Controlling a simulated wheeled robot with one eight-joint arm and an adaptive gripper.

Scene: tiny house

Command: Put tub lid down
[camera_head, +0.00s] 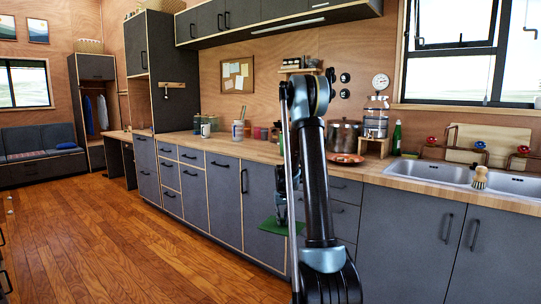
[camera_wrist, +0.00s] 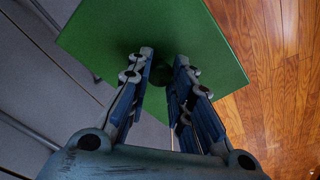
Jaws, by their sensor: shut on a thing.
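The tub lid (camera_wrist: 100,40) is a flat green square in the wrist view. A dark round knob (camera_wrist: 191,72) shows at its middle, partly hidden by my fingers. My gripper (camera_wrist: 164,62) is shut on the lid at this knob. In the head view the green lid (camera_head: 278,226) hangs in the air below my gripper (camera_head: 281,212), in front of the dark cabinet doors and well above the floor. My arm hides part of the lid there. I cannot make out the tub in either view.
The wooden counter (camera_head: 240,148) runs along the wall and carries mugs (camera_head: 206,130), a large pot (camera_head: 344,135), a copper-coloured dish (camera_head: 346,158) and a double sink (camera_head: 440,171). Between the mugs and my arm there is some bare counter. The wooden floor (camera_head: 110,240) at left is clear.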

